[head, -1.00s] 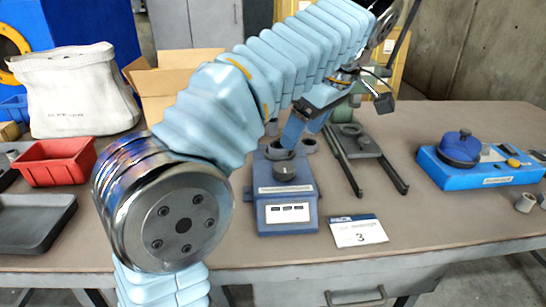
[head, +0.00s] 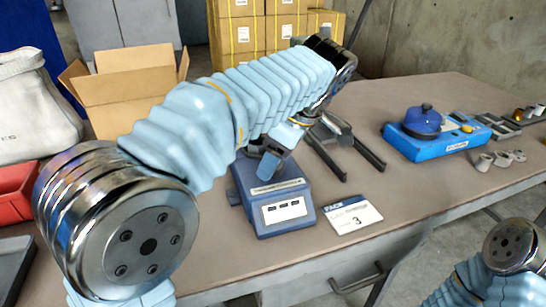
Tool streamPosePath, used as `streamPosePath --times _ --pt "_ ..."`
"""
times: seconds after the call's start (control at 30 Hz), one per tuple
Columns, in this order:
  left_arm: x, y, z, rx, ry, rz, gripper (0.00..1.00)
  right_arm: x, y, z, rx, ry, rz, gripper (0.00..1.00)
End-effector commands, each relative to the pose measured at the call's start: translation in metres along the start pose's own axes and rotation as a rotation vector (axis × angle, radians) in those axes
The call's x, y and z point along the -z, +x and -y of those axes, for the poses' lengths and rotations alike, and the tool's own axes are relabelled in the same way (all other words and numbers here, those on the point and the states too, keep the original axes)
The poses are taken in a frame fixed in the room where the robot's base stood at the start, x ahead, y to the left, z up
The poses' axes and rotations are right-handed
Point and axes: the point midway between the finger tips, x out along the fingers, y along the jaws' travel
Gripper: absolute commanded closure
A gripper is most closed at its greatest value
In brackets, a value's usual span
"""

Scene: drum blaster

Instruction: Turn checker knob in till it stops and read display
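The blue checker (head: 275,217) stands on the table near its front edge. Its white front display panel (head: 284,210) has three small dark windows; their readings are too small to make out. My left gripper (head: 268,165) reaches down to the top of the checker, with a blue finger in front of where the knob is. The knob is hidden by the gripper, so I cannot tell whether the fingers touch it or how far apart they are. My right gripper is out of view; only part of my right arm shows at the lower right.
A blue box with a round knob (head: 440,140) and small metal parts (head: 495,157) are farther right. An open carton (head: 130,88) and red bin (head: 15,192) are left.

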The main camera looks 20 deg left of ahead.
Motion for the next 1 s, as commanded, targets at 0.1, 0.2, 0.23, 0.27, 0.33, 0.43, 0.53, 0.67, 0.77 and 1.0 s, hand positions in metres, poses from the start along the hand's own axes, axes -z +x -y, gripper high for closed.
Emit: streamPosePath --times 0.1,0.2,0.23,0.27,0.33,0.43,0.53,0.67,0.77,1.0 --pt "0.0 0.0 0.0 0.0 0.0 0.0 0.61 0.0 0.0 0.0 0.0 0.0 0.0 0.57" --pt "0.0 0.0 0.0 0.0 0.0 0.0 0.77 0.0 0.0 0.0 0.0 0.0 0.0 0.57" --pt "0.0 0.0 0.0 0.0 0.0 0.0 0.81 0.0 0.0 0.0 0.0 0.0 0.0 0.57" --pt "0.0 0.0 0.0 0.0 0.0 0.0 0.82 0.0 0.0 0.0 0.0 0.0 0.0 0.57" --pt "0.0 0.0 0.0 -0.001 0.002 0.0 0.82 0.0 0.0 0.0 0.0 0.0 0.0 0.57" --pt "0.0 0.0 0.0 -0.005 0.011 0.001 0.82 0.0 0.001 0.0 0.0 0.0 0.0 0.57" --pt "0.0 0.0 0.0 -0.014 0.032 0.001 0.82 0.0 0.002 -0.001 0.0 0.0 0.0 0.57" --pt "0.0 0.001 0.001 -0.038 0.086 0.001 0.82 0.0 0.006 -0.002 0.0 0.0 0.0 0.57" --pt "0.0 0.001 0.001 -0.064 0.149 0.001 0.82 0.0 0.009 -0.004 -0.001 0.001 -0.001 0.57" --pt "0.0 0.002 0.003 -0.146 0.344 0.002 0.82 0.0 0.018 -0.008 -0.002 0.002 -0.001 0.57"
